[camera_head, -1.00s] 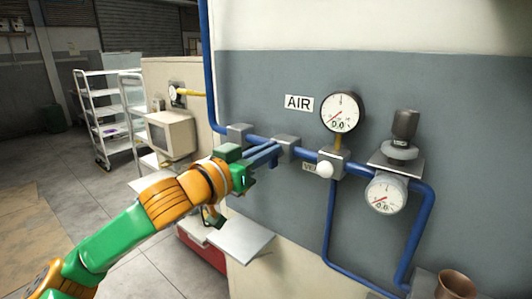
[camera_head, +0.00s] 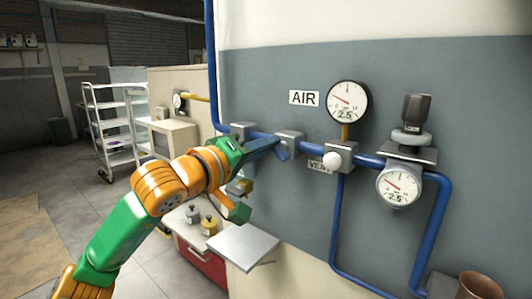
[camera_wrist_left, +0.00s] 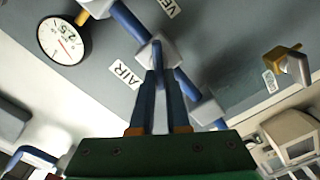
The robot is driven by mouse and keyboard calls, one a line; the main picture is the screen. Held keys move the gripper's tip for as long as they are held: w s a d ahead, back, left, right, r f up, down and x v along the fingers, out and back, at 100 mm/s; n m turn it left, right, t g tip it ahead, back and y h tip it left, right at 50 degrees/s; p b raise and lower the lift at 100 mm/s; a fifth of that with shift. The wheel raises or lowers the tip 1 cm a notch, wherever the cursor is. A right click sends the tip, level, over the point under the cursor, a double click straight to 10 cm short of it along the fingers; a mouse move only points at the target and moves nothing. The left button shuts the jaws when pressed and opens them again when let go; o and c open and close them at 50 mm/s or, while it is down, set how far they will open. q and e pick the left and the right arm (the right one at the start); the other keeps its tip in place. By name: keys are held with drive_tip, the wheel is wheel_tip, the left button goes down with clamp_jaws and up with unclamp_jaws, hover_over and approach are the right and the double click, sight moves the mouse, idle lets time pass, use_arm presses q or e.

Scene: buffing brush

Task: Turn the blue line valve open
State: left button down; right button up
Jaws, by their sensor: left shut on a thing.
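The blue line valve is a grey block (camera_head: 290,144) on the blue pipe, with a small blue lever (camera_head: 283,153) at its front. My left gripper (camera_head: 273,144) reaches it from the left, and its long blue fingers are shut on the lever. In the left wrist view the fingers (camera_wrist_left: 158,78) meet at the grey valve block (camera_wrist_left: 157,50), and they hide most of the lever. The upper gauge (camera_head: 348,101) and the lower gauge (camera_head: 399,187) both read 2.5. My right gripper is not in view.
An AIR label (camera_head: 304,98) is above the pipe. Below are a light shelf plate (camera_head: 242,246) and a brown cup (camera_head: 481,286). A white rack (camera_head: 117,125) stands far left.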

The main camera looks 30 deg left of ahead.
use_arm(q)
drive_tip(key=shift+a+f+n+b, duration=0.15)
drive_tip(key=shift+n+b, duration=0.5)
drive_tip(key=shift+n, duration=1.1)
drive_tip(key=shift+f+n+b, duration=0.15)
drive_tip(key=shift+n+b, duration=0.45)
drive_tip(key=shift+n, duration=1.15)
drive_tip(key=c, duration=0.9)
unclamp_jaws()
drive_tip(key=shift+w+f, duration=0.1)
drive_tip(key=shift+w, duration=0.05)
drive_tip(key=s+b, duration=0.3)
drive_tip(key=s, duration=0.4)
drive_tip(key=shift+a, duration=0.45)
